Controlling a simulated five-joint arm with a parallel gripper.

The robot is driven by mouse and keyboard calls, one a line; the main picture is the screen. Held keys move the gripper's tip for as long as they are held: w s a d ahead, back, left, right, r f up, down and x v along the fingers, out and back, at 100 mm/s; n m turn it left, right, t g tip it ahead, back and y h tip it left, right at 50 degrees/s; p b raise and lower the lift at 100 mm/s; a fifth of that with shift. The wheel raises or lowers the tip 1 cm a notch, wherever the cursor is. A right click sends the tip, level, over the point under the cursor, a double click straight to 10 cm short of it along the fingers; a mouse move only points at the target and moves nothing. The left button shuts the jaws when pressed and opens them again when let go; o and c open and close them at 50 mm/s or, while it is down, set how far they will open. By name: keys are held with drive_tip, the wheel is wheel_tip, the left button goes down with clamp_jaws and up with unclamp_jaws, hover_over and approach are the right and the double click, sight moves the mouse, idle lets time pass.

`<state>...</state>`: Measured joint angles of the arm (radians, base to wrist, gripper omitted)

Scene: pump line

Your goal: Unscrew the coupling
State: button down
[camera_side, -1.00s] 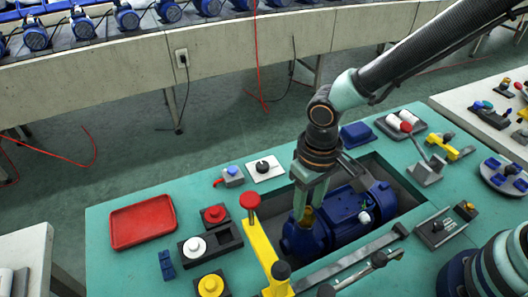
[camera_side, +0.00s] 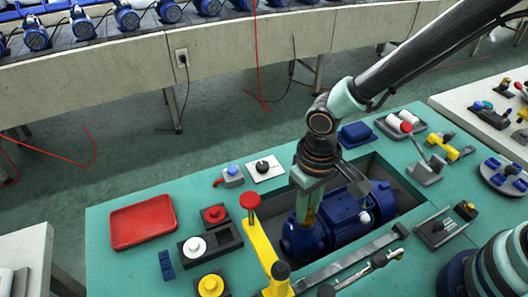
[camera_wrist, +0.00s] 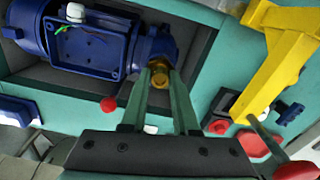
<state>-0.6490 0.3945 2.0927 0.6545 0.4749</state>
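A blue pump motor (camera_side: 337,215) lies in the recess of the green bench. In the wrist view the motor (camera_wrist: 98,45) shows an open box on its side with coloured wires. A brass coupling (camera_wrist: 159,80) sits at the motor's end. My gripper (camera_side: 304,224) points down at that end in the side view, its fingers hiding most of the coupling. In the wrist view the two green fingers of my gripper (camera_wrist: 160,72) stand on either side of the coupling, very close to it. I cannot tell whether they press on it.
A yellow post with a red knob (camera_side: 262,240) stands left of the recess. A red tray (camera_side: 142,221) is empty at the left. A grey bar (camera_side: 350,263) crosses in front of the motor. A red-knobbed lever (camera_side: 425,160) stands behind at right.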

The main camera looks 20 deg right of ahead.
drive_tip(key=n, duration=0.4)
drive_tip(key=shift+n, duration=1.5)
drive_tip(key=n, duration=0.3)
drive_tip(key=shift+n, duration=0.4)
drive_tip(key=n, duration=0.3)
drive_tip(key=shift+n, duration=0.8)
drive_tip(key=n, duration=0.5)
drive_tip(key=shift+r+n, duration=0.1)
drive_tip(key=shift+n, duration=0.2)
